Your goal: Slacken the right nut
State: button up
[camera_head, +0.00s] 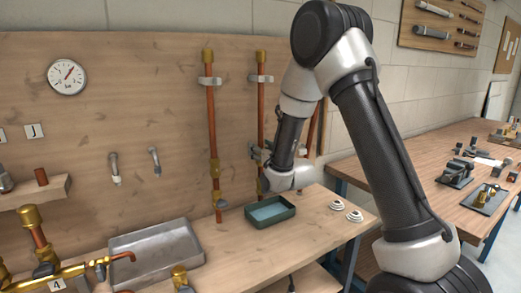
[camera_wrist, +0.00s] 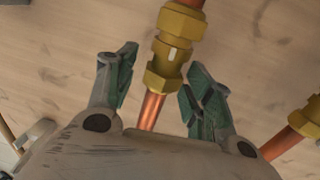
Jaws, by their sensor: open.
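Two vertical copper pipes with brass fittings stand on the wooden board: the left pipe (camera_head: 212,120) and the right pipe (camera_head: 261,105). My gripper (camera_head: 262,156) is at the right pipe, and my arm hides part of what is there. In the wrist view, a brass fitting (camera_wrist: 171,52) with an upper nut (camera_wrist: 182,22) and a lower nut (camera_wrist: 164,80) sits on a copper pipe. My gripper (camera_wrist: 162,78) is open, with a green-padded finger on either side of the lower nut and gaps visible.
A second brass fitting (camera_wrist: 307,117) is close on the right in the wrist view. Below my gripper, a green tray (camera_head: 262,221) and white round flanges (camera_head: 337,204) are on the bench. A metal basin (camera_head: 150,272) is at left. A side table (camera_head: 400,150) stands right.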

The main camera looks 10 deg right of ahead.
jog(key=c, duration=1)
jog(key=shift+d+n+y, duration=0.1)
jog(key=shift+n+y, duration=0.3)
jog(key=shift+y, duration=0.2)
jog(key=shift+c, duration=0.2)
jog(key=shift+n+g+y, duration=0.4)
jog(key=shift+y, duration=0.2)
jog(key=o, duration=1)
jog(key=shift+o, duration=0.2)
